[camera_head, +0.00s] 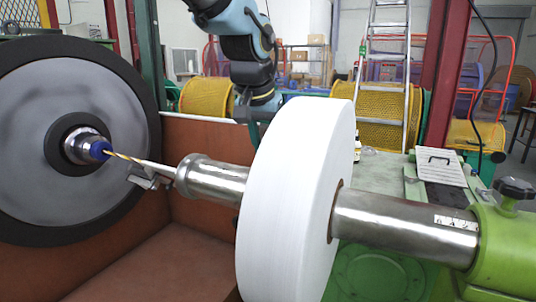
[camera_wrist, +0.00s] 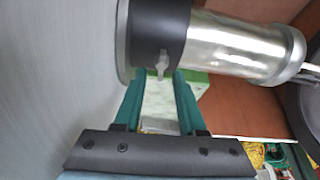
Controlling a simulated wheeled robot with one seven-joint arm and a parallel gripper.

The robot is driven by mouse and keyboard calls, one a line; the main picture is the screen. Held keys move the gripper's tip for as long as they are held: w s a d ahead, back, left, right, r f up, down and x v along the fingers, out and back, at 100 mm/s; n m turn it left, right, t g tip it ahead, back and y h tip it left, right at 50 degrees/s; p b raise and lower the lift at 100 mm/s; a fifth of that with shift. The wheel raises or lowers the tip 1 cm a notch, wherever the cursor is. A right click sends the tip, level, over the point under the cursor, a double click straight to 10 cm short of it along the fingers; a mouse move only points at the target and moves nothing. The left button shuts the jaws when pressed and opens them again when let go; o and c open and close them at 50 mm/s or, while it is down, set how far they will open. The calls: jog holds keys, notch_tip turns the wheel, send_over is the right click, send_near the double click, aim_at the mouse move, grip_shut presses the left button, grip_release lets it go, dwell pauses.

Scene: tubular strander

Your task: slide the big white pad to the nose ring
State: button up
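The big white pad (camera_head: 290,200) is a thick upright disc around a horizontal metal shaft (camera_head: 400,225). In the wrist view its pale face (camera_wrist: 50,80) fills the left side. A raised metal ring (camera_head: 190,172), which looks like the nose ring, is near the shaft's left end, apart from the pad; it also shows in the wrist view (camera_wrist: 293,55). A black collar (camera_wrist: 160,30) with a small light knob sits on the shaft beside the pad. My gripper (camera_wrist: 160,76) is open and empty just below the collar, close to the pad's face. The pad partly hides it in the head view.
A large grey wheel (camera_head: 65,140) with a dark rim stands at left. A thin rod (camera_head: 140,160) and a metal bracket (camera_head: 150,178) lie between its hub and the shaft. Brown panels (camera_head: 190,255) line the bay below. A green housing (camera_head: 505,245) supports the shaft at right.

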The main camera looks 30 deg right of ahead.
jog(key=b+v, duration=0.1)
jog(key=v, duration=0.8)
jog(key=shift+b, duration=0.35)
